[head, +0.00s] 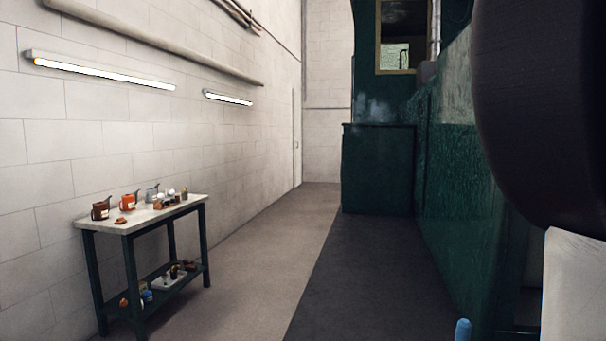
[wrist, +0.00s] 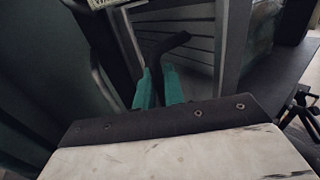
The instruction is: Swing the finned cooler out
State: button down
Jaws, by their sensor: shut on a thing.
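In the wrist view, the teal fingers of my gripper (wrist: 158,76) are shut on a dark bent handle (wrist: 172,43). The handle lies in front of a grey panel with parallel fins, which looks like the finned cooler (wrist: 200,44). A pale frame edge runs along each side of the fins. The far end of the handle and where it joins the cooler are hard to make out. The head view shows neither my gripper nor the cooler.
In the head view, a workbench (head: 180,210) with cans stands by the left wall. A green tram body (head: 455,190) and a green box (head: 378,170) stand right of the clear floor aisle (head: 285,240). In the wrist view, a dark flat surface (wrist: 275,78) lies to the right.

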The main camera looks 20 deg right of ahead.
jog(key=shift+w+a+r, duration=0.1)
jog(key=shift+w+a, duration=0.2)
jog(key=shift+a, duration=0.1)
jog(key=c, duration=1.6)
grip_release()
jog(key=shift+a, duration=0.1)
